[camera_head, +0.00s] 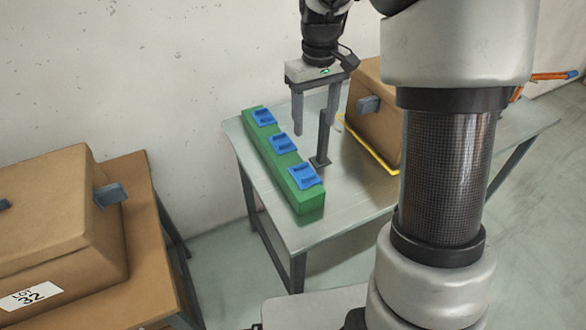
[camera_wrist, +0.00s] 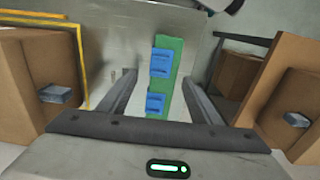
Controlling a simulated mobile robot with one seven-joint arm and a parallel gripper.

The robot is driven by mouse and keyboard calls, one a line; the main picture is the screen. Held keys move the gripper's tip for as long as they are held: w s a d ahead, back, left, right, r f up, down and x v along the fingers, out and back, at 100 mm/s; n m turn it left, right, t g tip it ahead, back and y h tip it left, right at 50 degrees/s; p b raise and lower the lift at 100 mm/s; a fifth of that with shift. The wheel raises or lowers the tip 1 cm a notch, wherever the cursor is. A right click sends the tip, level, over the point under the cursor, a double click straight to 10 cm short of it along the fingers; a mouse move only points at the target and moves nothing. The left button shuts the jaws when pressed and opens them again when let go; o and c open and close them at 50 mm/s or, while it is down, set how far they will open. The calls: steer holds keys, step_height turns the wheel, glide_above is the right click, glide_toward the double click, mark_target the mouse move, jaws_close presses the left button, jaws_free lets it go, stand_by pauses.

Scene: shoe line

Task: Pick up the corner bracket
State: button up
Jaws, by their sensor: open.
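Three blue bracket-like pieces lie in a row on a long green block (camera_head: 258,150): a far one (camera_head: 264,117), a middle one (camera_head: 281,142) and a near one (camera_head: 305,175). I cannot tell which piece the task calls the corner bracket. Two blue pieces, an upper one (camera_wrist: 160,62) and a lower one (camera_wrist: 155,103), show between my fingers in the wrist view. My gripper (camera_head: 315,128) is open and empty, pointing down above the table, to the right of the block's far half in the head view. It touches none of the blue pieces.
The block stands on a grey metal table (camera_head: 345,205). A cardboard box (camera_head: 377,125) is to the right, with yellow edging. Another box (camera_head: 60,215) stands on a brown table at left.

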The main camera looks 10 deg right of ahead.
steer(key=f, duration=0.1)
steer(key=b, duration=0.2)
glide_above(309, 175)
steer(key=f, duration=1.2)
steer(key=shift+w, duration=0.2)
steer(key=shift+s+f, duration=0.2)
steer(key=shift+f, duration=2.45)
steer(key=c, duration=0.8)
